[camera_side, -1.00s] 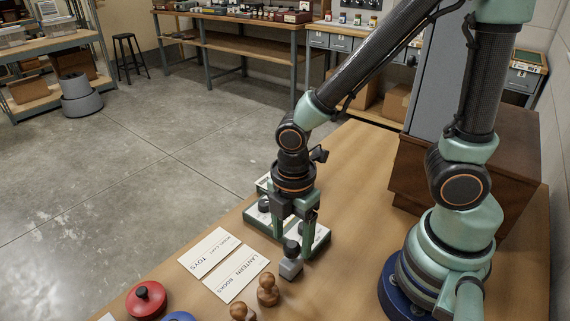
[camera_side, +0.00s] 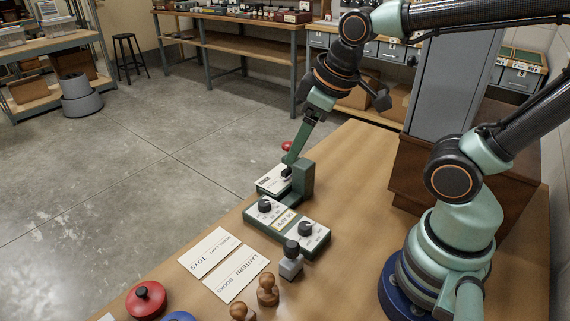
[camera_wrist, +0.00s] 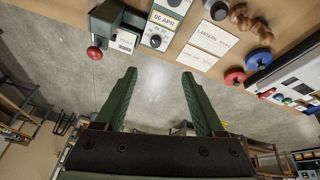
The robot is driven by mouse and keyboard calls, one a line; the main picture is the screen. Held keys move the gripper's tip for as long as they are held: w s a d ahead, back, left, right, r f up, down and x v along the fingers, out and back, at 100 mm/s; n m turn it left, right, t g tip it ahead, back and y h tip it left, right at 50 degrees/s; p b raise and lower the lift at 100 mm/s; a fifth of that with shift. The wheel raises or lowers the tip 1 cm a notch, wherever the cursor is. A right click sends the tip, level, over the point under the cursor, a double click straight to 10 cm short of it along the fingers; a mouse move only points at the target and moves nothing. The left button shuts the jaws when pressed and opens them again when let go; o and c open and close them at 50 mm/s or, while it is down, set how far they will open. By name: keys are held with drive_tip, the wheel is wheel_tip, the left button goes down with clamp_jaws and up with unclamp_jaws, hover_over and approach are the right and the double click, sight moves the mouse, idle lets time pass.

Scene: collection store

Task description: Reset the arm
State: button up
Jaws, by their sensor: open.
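My gripper (camera_side: 292,158) is raised and tilted above the far end of the bench, and it looks empty. In the wrist view its two green fingers stand apart with bare floor between them (camera_wrist: 158,74). A green stamping device (camera_side: 303,182) with a red ball knob (camera_side: 287,146) stands below and behind the fingers in the side view. Whether a finger touches the device cannot be told.
Two printed cards (camera_side: 208,250) lie left of the dial unit. A grey block stamp (camera_side: 291,262), wooden stamps (camera_side: 268,290), a red-lidded pad (camera_side: 146,300) and a blue one (camera_side: 178,317) are near the front. A brown cabinet (camera_side: 412,175) stands at the right.

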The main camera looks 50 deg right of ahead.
drive_tip(key=d+r+m+t, duration=0.1)
drive_tip(key=d+r+m, duration=0.1)
drive_tip(key=m, duration=0.1)
drive_tip(key=shift+d+r+m, duration=0.1)
drive_tip(key=shift+d+m, duration=0.05)
drive_tip(key=shift+m, duration=0.15)
idle(1.1)
